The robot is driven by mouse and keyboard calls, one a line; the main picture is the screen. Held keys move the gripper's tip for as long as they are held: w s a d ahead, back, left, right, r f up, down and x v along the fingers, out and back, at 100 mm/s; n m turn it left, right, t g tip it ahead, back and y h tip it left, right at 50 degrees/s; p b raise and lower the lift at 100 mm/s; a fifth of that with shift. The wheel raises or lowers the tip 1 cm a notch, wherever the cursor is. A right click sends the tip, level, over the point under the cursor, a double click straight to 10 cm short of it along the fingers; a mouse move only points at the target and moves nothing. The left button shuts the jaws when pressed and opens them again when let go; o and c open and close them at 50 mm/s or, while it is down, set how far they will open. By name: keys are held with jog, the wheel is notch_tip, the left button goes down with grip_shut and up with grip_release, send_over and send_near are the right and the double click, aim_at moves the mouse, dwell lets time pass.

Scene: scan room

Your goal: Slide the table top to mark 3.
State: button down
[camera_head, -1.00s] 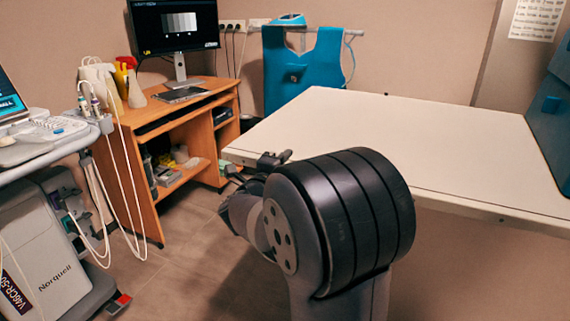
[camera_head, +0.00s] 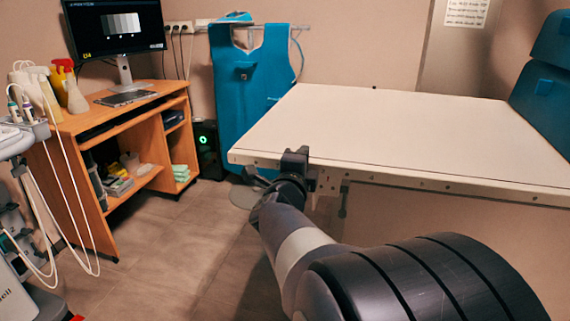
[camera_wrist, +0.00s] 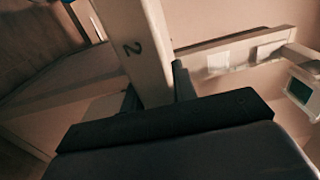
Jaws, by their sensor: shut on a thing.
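The table top (camera_head: 400,125) is a wide cream slab in the head view, its near left corner just left of my gripper. My gripper (camera_head: 295,160) is at its front edge, near that corner. In the wrist view my gripper (camera_wrist: 157,92) has a dark finger on each side of a pale bar (camera_wrist: 133,38) and is shut on it. The bar looks like the edge of the table top and bears a black "2". Mark 3 does not show in either view. The fingertips are partly hidden by the bar.
An orange wooden desk (camera_head: 110,135) with a monitor (camera_head: 113,28) stands at left. A blue apron (camera_head: 250,95) hangs behind the table. White equipment with cables (camera_head: 25,135) is at far left. A blue padded item (camera_head: 543,90) is at the right. Bare floor (camera_head: 180,235) lies between desk and table.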

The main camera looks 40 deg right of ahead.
jog(key=shift+s+d, duration=0.3)
jog(key=shift+s, duration=0.1)
jog(key=c, duration=1.1)
grip_release()
jog(key=shift+p+v, duration=1.7)
jog(key=shift+v, duration=3.7)
